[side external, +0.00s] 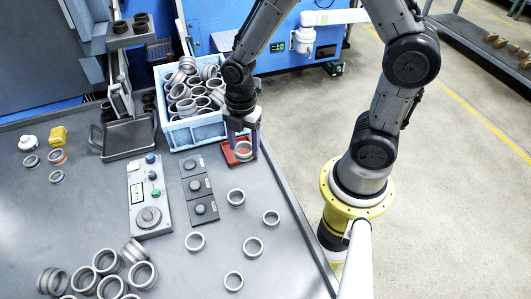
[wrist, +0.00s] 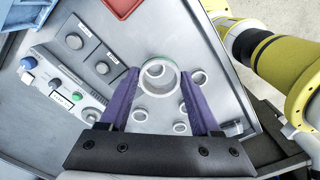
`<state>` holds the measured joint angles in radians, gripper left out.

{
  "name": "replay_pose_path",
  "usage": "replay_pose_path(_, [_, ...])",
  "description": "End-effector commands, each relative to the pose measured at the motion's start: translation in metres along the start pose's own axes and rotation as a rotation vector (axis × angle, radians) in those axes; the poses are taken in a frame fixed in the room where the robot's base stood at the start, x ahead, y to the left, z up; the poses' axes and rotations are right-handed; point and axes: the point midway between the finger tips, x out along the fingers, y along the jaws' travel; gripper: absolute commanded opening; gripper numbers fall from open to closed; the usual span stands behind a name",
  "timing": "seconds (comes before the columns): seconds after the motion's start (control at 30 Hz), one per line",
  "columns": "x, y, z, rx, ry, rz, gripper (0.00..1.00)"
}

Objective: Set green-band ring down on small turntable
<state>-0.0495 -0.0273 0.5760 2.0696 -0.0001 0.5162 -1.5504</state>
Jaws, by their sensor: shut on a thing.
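My gripper (side external: 241,147) has purple fingers, which also show in the wrist view (wrist: 160,80). It is shut on a grey ring with a green band (wrist: 160,76). In the side view the ring (side external: 240,155) appears in front of the red tray, and its height is hard to judge. A round grey disc (side external: 149,217), apparently the small turntable, sits at the near end of the control panel, left of my gripper and nearer the camera. Its top looks bare. In the wrist view the disc (wrist: 91,115) is partly hidden near my left finger.
A red tray (side external: 227,155) lies by the blue crate (side external: 196,133) full of rings. Three grey button boxes (side external: 198,188) stand between my gripper and the panel (side external: 137,185). Several loose rings (side external: 195,242) lie on the table, with more stacked at front left.

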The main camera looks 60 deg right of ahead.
Motion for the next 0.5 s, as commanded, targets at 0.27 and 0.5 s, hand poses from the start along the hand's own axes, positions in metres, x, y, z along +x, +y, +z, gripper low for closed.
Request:
replay_pose_path(0.27, [-0.009,0.104,-0.048,-0.142,0.002,0.019,0.02])
replay_pose_path(0.5, [0.002,0.174,-0.12,-0.287,0.005,0.028,0.02])
